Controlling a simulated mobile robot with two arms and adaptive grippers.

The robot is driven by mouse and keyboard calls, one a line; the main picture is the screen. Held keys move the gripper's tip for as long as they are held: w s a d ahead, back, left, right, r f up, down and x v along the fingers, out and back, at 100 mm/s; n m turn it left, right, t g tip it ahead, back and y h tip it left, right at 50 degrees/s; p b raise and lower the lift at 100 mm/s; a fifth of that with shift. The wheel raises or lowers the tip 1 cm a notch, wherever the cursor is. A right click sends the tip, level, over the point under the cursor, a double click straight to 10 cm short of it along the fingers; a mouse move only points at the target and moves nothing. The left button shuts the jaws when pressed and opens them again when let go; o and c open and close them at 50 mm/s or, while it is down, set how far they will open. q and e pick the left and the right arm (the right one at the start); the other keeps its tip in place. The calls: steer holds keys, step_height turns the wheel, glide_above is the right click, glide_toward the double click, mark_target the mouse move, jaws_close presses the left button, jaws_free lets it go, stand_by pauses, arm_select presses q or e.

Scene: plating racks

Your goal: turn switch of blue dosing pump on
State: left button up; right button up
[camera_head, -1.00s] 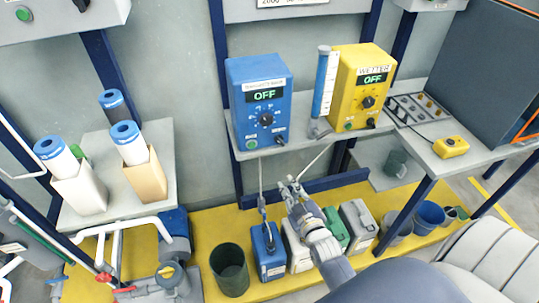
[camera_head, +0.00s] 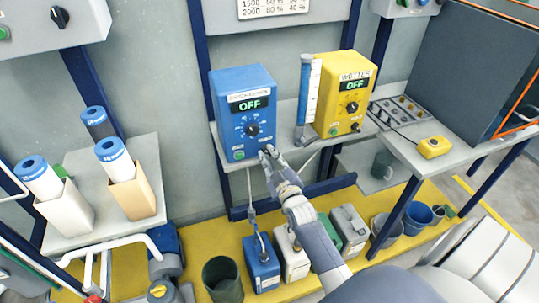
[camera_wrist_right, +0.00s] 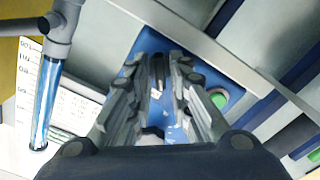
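The blue dosing pump (camera_head: 232,116) stands on the shelf, its display reading OFF above a round dark dial (camera_head: 252,130). A green button (camera_head: 239,155) sits low on the left of its front; it also shows in the right wrist view (camera_wrist_right: 217,98). My right gripper (camera_head: 268,152) is at the lower right corner of the pump's front, where its switch is largely hidden by the fingers. In the right wrist view the fingers (camera_wrist_right: 158,62) stand apart, with the pump's blue front between and beyond them. I cannot tell whether they touch the switch. My left gripper is out of view.
A yellow pump (camera_head: 334,102), also reading OFF, and a blue-and-white tube (camera_head: 308,95) stand right of the blue pump. A small yellow box (camera_head: 434,147) sits farther right. Canisters, including a blue one (camera_head: 261,266), stand on the yellow floor platform below.

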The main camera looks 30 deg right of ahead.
steer(key=shift+w+d, duration=0.1)
steer(key=shift+w, duration=0.4)
jaws_close()
